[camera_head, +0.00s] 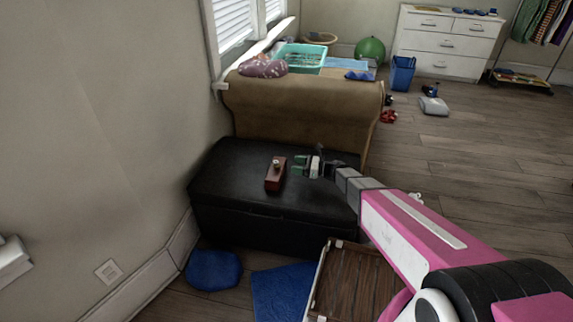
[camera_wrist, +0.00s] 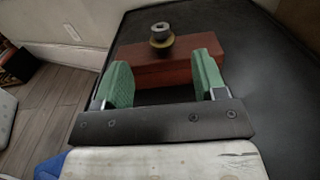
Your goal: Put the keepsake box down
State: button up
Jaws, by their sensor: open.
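The keepsake box (camera_head: 275,175) is a reddish-brown block with a small round knob on top. It rests on a black ottoman (camera_head: 230,167), away from its edges. The box (camera_wrist: 183,62) also shows in the wrist view, just beyond the fingertips, with its grey and yellow knob near its far side. My gripper (camera_head: 306,166) is just right of the box in the head view. In the wrist view my gripper (camera_wrist: 160,82) has its two green fingers spread apart with nothing held between them. Whether a fingertip touches the box is hard to tell.
A brown sofa arm (camera_head: 300,108) rises behind the ottoman. Blue cushions (camera_head: 214,269) and a wooden slatted piece (camera_head: 352,285) lie in front. A wall stands close on the left. Open wood floor (camera_head: 470,170) is to the right.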

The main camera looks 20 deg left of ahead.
jog(key=shift+w+d, duration=0.1)
jog(key=shift+d, duration=1)
jog(key=s+d+r+n+h, duration=0.2)
jog(key=s+d+n+h, duration=0.2)
jog(key=d, duration=1)
jog(key=s+d+r+n+t+h, duration=0.1)
jog(key=s+d+n+h, duration=0.3)
jog(key=d, duration=1)
jog(key=s+d+r+n+h, duration=0.2)
jog(key=s+d+n+h, duration=0.2)
jog(key=d+n+h, duration=0.4)
jog(key=d+h, duration=0.2)
jog(key=d, duration=0.5)
jog(key=shift+s+r+n+t, duration=0.15)
jog(key=shift+r+n+t, duration=0.15)
jog(key=shift+n+t, duration=0.1)
